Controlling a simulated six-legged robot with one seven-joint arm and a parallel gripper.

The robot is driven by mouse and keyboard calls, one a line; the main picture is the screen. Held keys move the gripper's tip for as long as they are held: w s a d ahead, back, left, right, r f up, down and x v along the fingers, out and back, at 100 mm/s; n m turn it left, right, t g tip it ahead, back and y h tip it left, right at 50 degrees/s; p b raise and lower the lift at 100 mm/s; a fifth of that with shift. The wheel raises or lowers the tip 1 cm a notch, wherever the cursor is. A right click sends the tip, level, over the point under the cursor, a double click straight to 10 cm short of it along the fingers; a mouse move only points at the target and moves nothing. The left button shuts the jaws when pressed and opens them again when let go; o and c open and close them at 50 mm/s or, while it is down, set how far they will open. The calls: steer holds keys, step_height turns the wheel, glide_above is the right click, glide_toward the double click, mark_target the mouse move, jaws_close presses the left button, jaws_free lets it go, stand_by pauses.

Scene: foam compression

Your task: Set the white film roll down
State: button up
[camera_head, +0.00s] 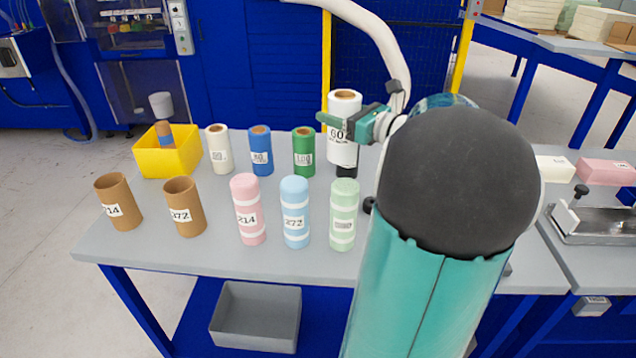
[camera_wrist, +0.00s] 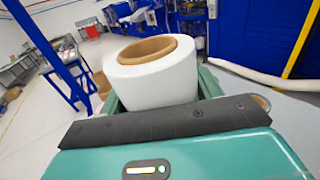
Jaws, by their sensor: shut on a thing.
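The white film roll (camera_head: 344,154) is upright at the back of the grey table (camera_head: 215,258), with a brown core and a black "60" label. My gripper (camera_head: 338,122) is shut around its upper part, reaching in from the right. In the wrist view the roll (camera_wrist: 150,88) sits between my jaws (camera_wrist: 163,95), its core opening facing up. A dark patch shows just under the roll; I cannot tell if it is an object or shadow, nor whether the roll touches the table.
The green roll (camera_head: 304,153) stands close left of the white roll, then the blue roll (camera_head: 260,152) and another white roll (camera_head: 219,150). Pink, light blue and light green foam rolls (camera_head: 343,216) stand in front. A yellow bin (camera_head: 165,158) stands back left.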

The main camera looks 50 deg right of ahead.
mark_target(336, 140)
steer(key=f, duration=0.5)
steer(key=d+f, duration=0.1)
steer(key=f, duration=0.1)
steer(key=shift+w+f, duration=0.15)
steer(key=shift+w, duration=0.2)
steer(key=shift+w+a+f, duration=0.1)
steer(key=shift+w+f, duration=0.15)
steer(key=w+d+f, duration=0.5)
steer(key=w+f, duration=0.7)
steer(key=shift+w+f, duration=0.2)
steer(key=shift+f, duration=0.1)
steer(key=shift+f, duration=0.15)
steer(key=o, duration=1.3)
steer(key=shift+o, duration=0.2)
